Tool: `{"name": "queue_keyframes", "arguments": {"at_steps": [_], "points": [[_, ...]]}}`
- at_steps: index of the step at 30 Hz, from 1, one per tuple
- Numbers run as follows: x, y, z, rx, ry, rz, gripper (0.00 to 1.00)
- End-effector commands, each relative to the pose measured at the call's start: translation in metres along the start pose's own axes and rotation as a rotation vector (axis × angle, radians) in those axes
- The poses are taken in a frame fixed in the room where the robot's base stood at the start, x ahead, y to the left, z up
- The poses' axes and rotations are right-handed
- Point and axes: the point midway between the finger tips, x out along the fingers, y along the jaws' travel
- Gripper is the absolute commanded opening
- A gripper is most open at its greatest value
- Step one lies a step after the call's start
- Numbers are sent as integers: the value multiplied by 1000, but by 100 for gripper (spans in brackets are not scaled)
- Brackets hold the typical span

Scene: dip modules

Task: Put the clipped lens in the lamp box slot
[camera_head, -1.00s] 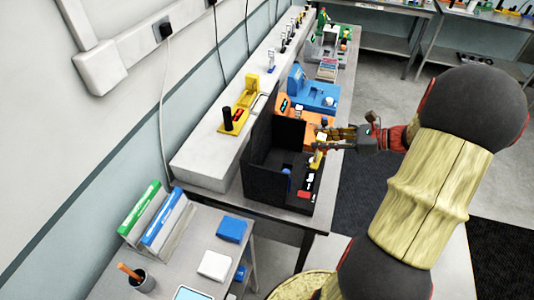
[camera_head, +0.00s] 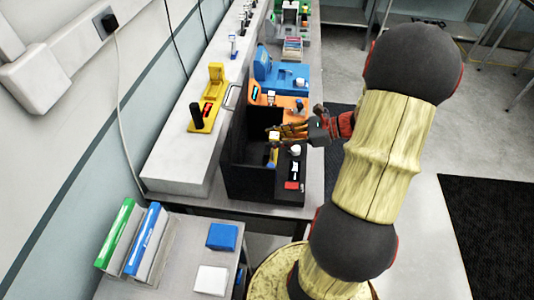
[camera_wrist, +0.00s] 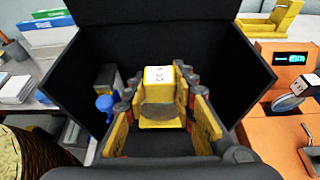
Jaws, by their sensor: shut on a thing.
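The lamp box (camera_head: 238,160) is a black box with tall walls on the bench. Its dark inside also shows in the wrist view (camera_wrist: 228,72). My gripper (camera_wrist: 160,103) is shut on the clipped lens (camera_wrist: 160,78), a yellow clip with a white marked top and a greyish round face. The lens is upright between the yellow finger pads. In the head view, my gripper (camera_head: 274,132) reaches in from the right, over the box, with the lens (camera_head: 273,138) at its tips. The slot cannot be made out; the lens and fingers cover that part of the box.
A blue knob (camera_wrist: 104,103) stands inside the box, left of my fingers. A black strip with a white knob and red mark (camera_head: 292,184) lies at the box's right. An orange device (camera_wrist: 268,110) stands to the right in the wrist view. Blue equipment (camera_head: 275,75) is behind.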

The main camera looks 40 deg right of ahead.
Motion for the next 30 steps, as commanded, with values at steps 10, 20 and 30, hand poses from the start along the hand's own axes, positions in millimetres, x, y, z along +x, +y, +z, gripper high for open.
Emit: {"name": "queue_keyframes", "arguments": {"at_steps": [10, 20, 30], "points": [[30, 3, -16, 0, -1, -1, 0], [48, 4, -49, 0, 0, -1, 0], [49, 4, -50, 0, 0, -1, 0]]}}
